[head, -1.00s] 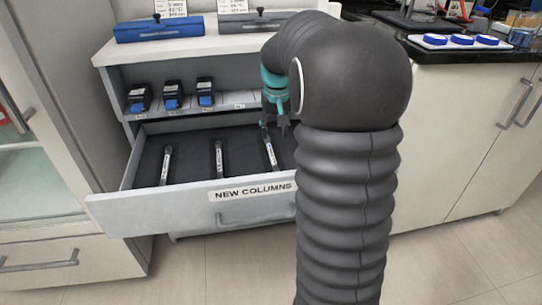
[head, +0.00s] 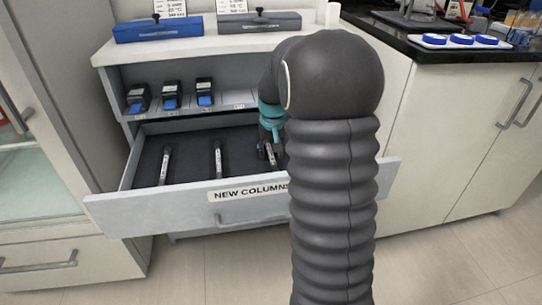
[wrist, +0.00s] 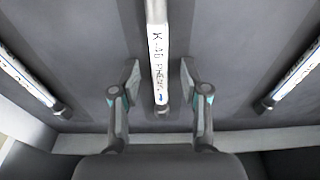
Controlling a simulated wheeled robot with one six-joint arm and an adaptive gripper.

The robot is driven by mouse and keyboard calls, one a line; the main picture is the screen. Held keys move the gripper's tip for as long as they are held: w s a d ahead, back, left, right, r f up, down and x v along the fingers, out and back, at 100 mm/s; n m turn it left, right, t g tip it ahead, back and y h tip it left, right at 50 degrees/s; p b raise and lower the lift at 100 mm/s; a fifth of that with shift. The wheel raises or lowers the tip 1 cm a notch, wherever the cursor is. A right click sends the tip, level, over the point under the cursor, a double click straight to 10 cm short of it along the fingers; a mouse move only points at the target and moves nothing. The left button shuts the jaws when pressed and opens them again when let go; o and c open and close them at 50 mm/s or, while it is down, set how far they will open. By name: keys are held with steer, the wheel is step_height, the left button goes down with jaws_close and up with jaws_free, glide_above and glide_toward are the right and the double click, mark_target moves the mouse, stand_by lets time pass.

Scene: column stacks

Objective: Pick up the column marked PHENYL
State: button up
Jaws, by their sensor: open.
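The column marked PHENYL (wrist: 157,48) is a slim metal rod with a white label; the wrist view shows it lying between my open fingers. Its label reads roughly "K-40 PHENYL", partly blurred. My gripper (wrist: 160,82) straddles its near part, with a gap on both sides. In the head view my gripper (head: 268,148) is low over the third column from the left (head: 271,157) in the open drawer. My arm hides the drawer's right part there.
The open drawer (head: 150,210) is labelled NEW COLUMNS. Neighbouring columns lie left (wrist: 25,80) and right (wrist: 293,78) in the wrist view, clear of my fingers. Small black-and-blue devices (head: 171,96) stand on the shelf above. The drawer's front wall (wrist: 90,143) is close by.

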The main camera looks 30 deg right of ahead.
jaws_close()
steer(key=shift+r, duration=0.15)
